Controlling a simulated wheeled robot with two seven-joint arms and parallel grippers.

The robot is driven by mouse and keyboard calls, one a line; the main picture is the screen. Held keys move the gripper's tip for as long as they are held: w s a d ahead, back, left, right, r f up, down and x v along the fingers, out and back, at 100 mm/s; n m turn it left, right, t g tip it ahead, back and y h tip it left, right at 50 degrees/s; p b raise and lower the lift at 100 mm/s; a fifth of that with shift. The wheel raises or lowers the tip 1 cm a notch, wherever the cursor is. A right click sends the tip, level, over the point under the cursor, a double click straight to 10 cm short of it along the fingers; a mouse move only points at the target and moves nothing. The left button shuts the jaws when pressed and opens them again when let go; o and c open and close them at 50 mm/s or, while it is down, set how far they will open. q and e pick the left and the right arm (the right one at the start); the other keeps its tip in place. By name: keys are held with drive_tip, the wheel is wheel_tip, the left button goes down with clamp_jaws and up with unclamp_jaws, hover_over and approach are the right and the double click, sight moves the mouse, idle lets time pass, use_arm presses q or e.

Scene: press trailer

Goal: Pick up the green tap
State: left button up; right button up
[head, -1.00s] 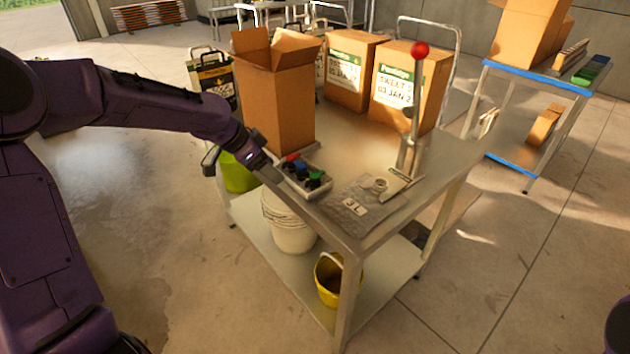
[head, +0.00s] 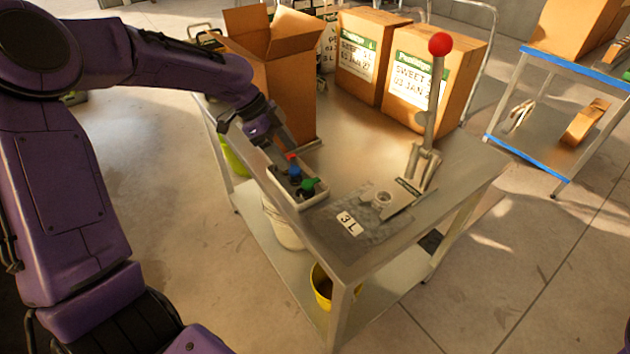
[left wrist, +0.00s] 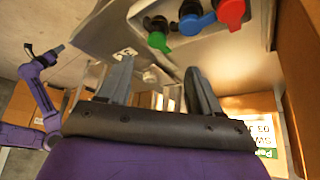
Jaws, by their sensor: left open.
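The green tap (head: 308,187) lies in a small pale tray (head: 316,200) at the table's edge, with a blue tap (head: 295,173) and a red tap (head: 291,157) behind it. My left gripper (head: 280,146) is open and empty, above the tray's far end, apart from the green tap. In the left wrist view the green tap (left wrist: 157,41) shows just beyond my open fingers (left wrist: 158,66), beside the blue tap (left wrist: 190,22) and the red tap (left wrist: 231,12). My right arm shows small at the left there; its gripper (left wrist: 57,49) is too small to read.
A tall open carton (head: 283,75) stands close behind the tray. A press with a red-knobbed lever (head: 430,110) and a grey mat marked 3 L (head: 345,235) are to the right. Labelled boxes (head: 410,80) stand at the back. A yellow bucket (head: 322,285) is on the lower shelf.

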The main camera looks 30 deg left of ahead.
sight(307, 183)
use_arm(q)
drive_tip(key=x, duration=0.3)
drive_tip(key=p+x, duration=0.1)
drive_tip(key=x, duration=0.4)
drive_tip(key=shift+s+d+f+p, duration=0.2)
drive_tip(key=shift+d+f+p, duration=0.05)
drive_tip(key=shift+f+p, duration=0.1)
drive_tip(key=c, duration=1.1)
